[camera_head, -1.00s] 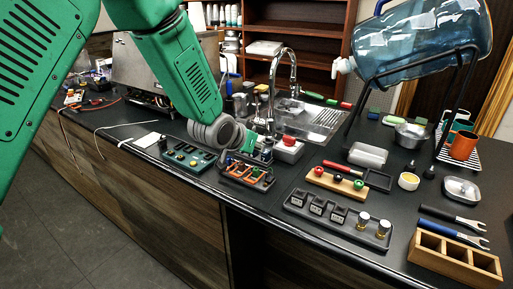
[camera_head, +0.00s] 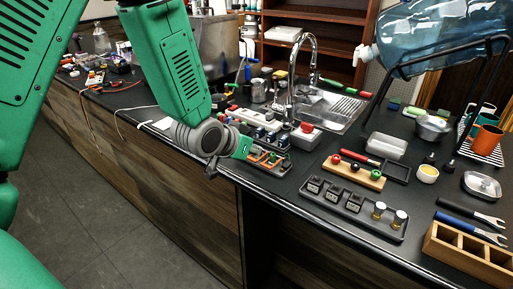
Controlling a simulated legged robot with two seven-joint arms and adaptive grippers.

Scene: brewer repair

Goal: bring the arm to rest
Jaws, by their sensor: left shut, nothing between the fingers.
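My left arm comes in from the upper left, green with a grey wrist. My left gripper (camera_head: 212,168) is shut and empty, in front of the counter's front edge and beside the tray with orange parts (camera_head: 268,160). The forearm and wrist hide part of the counter behind them. My right gripper does not show.
The dark counter (camera_head: 330,228) holds a black tray with small blocks (camera_head: 345,208), a wooden strip with coloured knobs (camera_head: 352,173) and a wooden box (camera_head: 468,256). A sink with a tap (camera_head: 312,75) and a water bottle (camera_head: 440,40) stand behind. The floor (camera_head: 130,240) in front is clear.

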